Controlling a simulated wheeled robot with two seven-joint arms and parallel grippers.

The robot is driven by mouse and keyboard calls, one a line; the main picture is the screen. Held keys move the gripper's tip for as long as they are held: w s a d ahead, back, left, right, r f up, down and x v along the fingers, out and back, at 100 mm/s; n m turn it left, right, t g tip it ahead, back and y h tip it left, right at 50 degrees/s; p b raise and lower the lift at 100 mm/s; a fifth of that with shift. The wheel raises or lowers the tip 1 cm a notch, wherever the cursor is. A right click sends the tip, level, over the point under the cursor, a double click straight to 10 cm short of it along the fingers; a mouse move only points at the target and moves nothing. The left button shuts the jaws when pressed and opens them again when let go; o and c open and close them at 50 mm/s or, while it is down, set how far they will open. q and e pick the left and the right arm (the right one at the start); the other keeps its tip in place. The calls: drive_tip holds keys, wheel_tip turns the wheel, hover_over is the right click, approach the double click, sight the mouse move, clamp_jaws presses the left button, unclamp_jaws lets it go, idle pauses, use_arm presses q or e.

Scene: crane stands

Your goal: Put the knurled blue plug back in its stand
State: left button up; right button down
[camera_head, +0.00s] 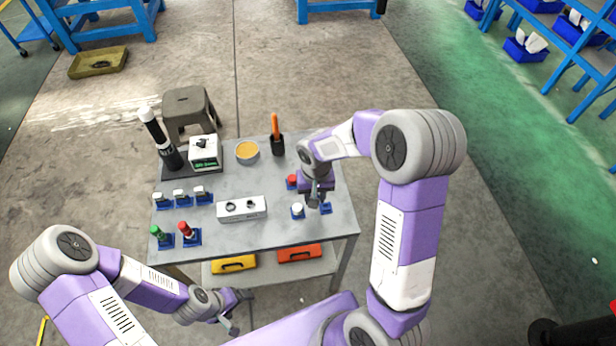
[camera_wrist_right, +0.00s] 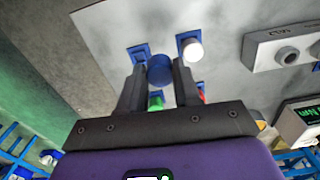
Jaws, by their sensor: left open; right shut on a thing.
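The blue plug (camera_wrist_right: 160,68) is between the fingertips of my right gripper (camera_wrist_right: 158,72) in the right wrist view; its knurling is too small to make out. My right gripper also shows in the head view (camera_head: 314,202), over the right part of the table, where it hides the plug. A blue stand with no plug visible in it (camera_head: 326,208) is just right of the fingers; it also shows close to the held plug in the wrist view (camera_wrist_right: 138,52). My left gripper (camera_head: 240,312) is open and empty, low in front of the table.
A white plug (camera_head: 298,209) in a blue stand is close to the left of the right gripper. A red plug (camera_head: 292,181) is behind it. Several other plugs are at left.

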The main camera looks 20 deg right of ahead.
use_arm(q)
drive_tip(key=shift+o, duration=0.5)
drive_tip(key=shift+s+d+r, duration=0.15)
use_arm(e)
drive_tip(key=d+m, duration=0.2)
drive_tip(key=d, duration=0.1)
drive_tip(key=d+r+m, duration=0.1)
drive_tip(key=shift+w+d+m, duration=0.2)
drive_tip(key=shift+w+m, duration=0.1)
use_arm(q)
drive_tip(key=shift+f+b, duration=2.35)
drive_tip(key=shift+f, duration=0.1)
use_arm(e)
hover_over(326, 209)
drive_tip(key=shift+w+f, duration=0.1)
drive_tip(key=shift+f, duration=2.85)
drive_tip(key=shift+f, duration=0.1)
drive_tip(key=shift+f+b, duration=0.8)
drive_tip(key=shift+f, duration=0.05)
use_arm(q)
drive_tip(key=shift+f, duration=0.7)
use_arm(e)
drive_tip(key=c, duration=0.7)
unclamp_jaws()
